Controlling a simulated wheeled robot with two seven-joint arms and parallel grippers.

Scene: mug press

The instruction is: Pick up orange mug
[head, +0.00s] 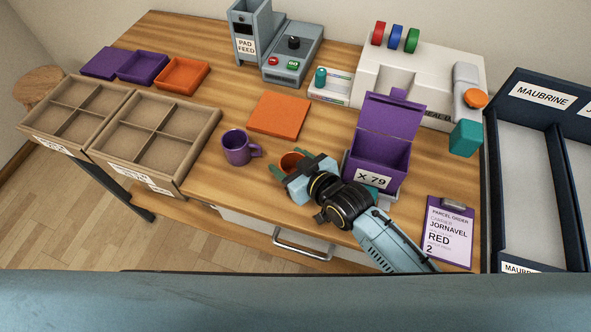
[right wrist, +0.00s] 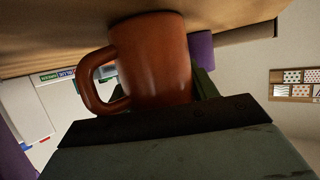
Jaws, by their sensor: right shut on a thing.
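The orange mug (head: 291,161) is at the tips of my right gripper (head: 289,168) near the front of the wooden table in the head view. In the right wrist view the orange mug (right wrist: 152,60) fills the middle, its handle to the left. My right gripper (right wrist: 180,100) is shut on it. The gripper hides much of the mug in the head view, and I cannot tell whether its base touches the table. My left gripper is not in view.
A purple mug (head: 236,148) stands just left of the orange one. A purple box (head: 378,155) marked X 79 stands close on the right. An orange flat square (head: 279,116) lies behind. Divided trays (head: 155,137) are at left, a clipboard (head: 449,232) at right.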

